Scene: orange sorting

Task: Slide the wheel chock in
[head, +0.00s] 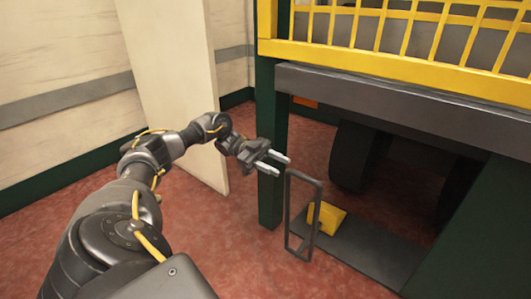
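The wheel chock is a yellow wedge (328,218) on a dark flat plate (372,257) on the floor. A tall dark rectangular loop handle (303,215) stands upright at its near left side. Dark wheels (354,157) show in shadow under the yellow-railed structure, behind and apart from the chock. My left gripper (278,164) is open, its two pale fingers spread with nothing between them. It is left of and slightly above the handle's top in the picture, apparently not touching it. My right gripper is not in view.
A dark green post (270,205) stands just behind my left gripper. A grey beam (400,105) and yellow railing (400,65) run above the wheels. A pale panel (175,80) stands at the back left. Red floor (200,250) is open in front.

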